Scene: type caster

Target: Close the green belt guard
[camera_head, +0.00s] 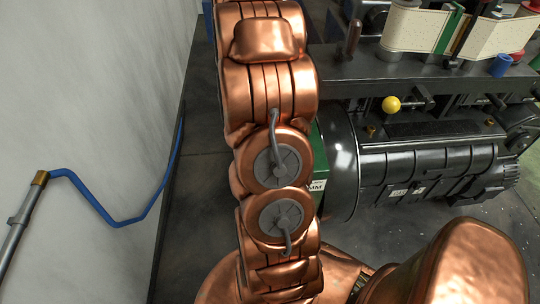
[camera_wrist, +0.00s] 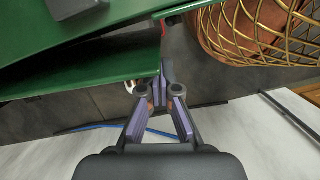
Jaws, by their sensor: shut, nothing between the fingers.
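The green belt guard (camera_wrist: 90,73) fills the upper left of the wrist view as two green sheets, with a dark wedge-shaped gap between them at the left. A grey block (camera_wrist: 75,7) sits on the upper sheet. In the head view, a narrow strip of green with a white label (camera_head: 318,168) shows between my arm and the black motor; my arm hides the rest. My gripper (camera_wrist: 161,97) is shut and empty, with its fingertips by the lower sheet's right end. I cannot tell whether they touch it. My gripper is hidden in the head view.
The black motor (camera_head: 425,165) lies right of my arm, below a dark machine bed with a yellow knob (camera_head: 391,104). A pale wall with a blue hose (camera_head: 125,221) stands at the left. A gold wire basket (camera_wrist: 265,35) is at the wrist view's upper right.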

